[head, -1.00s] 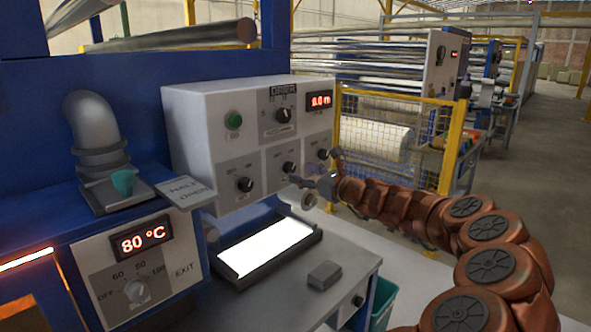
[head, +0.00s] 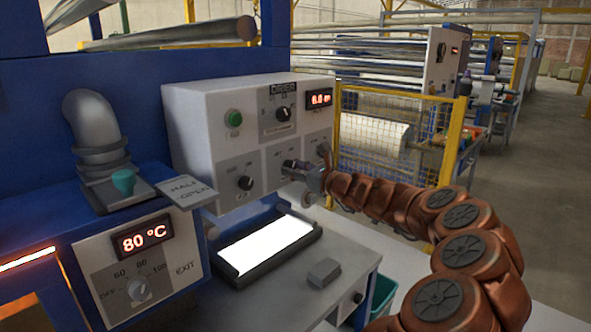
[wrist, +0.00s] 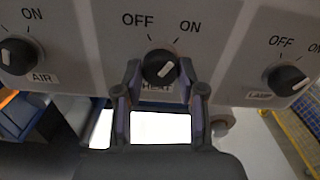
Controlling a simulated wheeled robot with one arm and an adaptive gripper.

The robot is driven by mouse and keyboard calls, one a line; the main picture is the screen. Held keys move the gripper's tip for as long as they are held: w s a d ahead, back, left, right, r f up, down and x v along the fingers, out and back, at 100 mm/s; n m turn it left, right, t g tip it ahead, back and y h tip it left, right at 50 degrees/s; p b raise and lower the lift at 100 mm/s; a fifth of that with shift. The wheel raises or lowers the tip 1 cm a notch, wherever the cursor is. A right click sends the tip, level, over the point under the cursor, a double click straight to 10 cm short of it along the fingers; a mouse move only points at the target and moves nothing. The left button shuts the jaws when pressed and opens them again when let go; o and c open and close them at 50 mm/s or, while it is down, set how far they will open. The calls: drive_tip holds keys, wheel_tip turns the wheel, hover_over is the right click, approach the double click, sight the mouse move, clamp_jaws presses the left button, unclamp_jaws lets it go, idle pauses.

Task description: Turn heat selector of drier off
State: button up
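The heat selector (wrist: 160,67) is a black round knob labelled HEAT, with OFF at upper left and ON at upper right. Its white mark points up and right, toward ON. It sits on the white drier control box (head: 205,130); in the head view my gripper covers it. My gripper (wrist: 160,72) is open, with one finger on each side of the knob's lower half. A narrow gap seems to show on both sides; I cannot tell whether the fingertips touch. In the head view my gripper (head: 306,170) is at the box's lower right.
A bright lit panel (head: 265,246) lies below the box. A yellow-framed fence (head: 400,130) stands behind my arm.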

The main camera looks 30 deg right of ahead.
drive_tip(key=c, duration=0.5)
drive_tip(key=shift+d, duration=0.1)
drive_tip(key=shift+c, duration=0.4)
drive_tip(key=shift+n+b, duration=0.3)
drive_tip(key=shift+b, duration=0.25)
drive_tip(key=n+b, duration=1.1)
drive_tip(key=b, duration=0.1)
drive_tip(key=shift+n, duration=0.3)
